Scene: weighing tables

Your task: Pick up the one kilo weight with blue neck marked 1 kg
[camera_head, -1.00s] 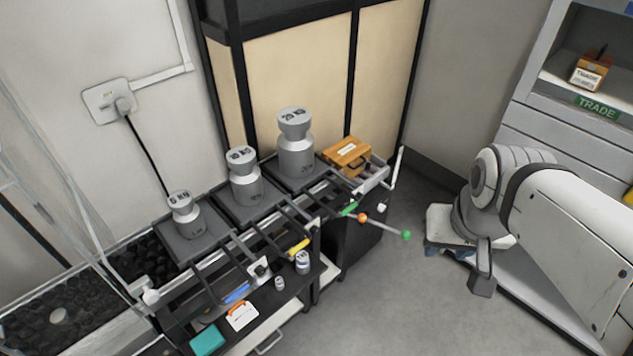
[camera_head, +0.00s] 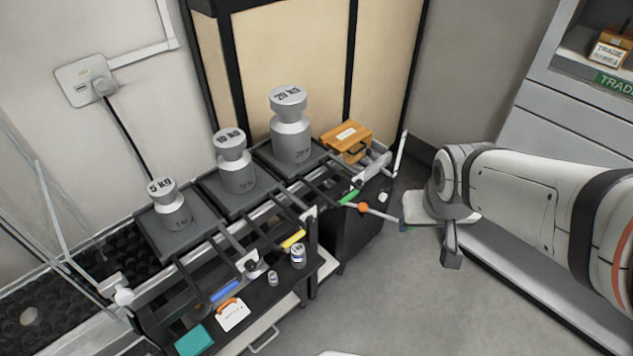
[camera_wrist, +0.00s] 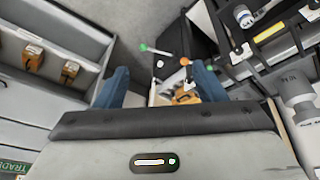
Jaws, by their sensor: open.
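Two small grey weights stand on the dark shelf below the scales in the head view. The larger small weight (camera_head: 298,256) has a bluish band at its neck; its marking is too small to read. The smaller one (camera_head: 273,279) stands just left of and in front of it. In the wrist view a small weight with a bluish neck (camera_wrist: 243,16) shows at the top right. My gripper (camera_wrist: 158,84) is open, with its two blue fingers apart and nothing between them. It is well to the right of the small weights, mostly hidden by my arm in the head view.
Large weights marked 5 kg (camera_head: 172,207), 10 kg (camera_head: 236,172) and 20 kg (camera_head: 291,137) stand on scale plates behind. Rods with an orange knob (camera_head: 363,207) jut out between my gripper and the shelf. An orange box (camera_head: 346,139) sits at the back right.

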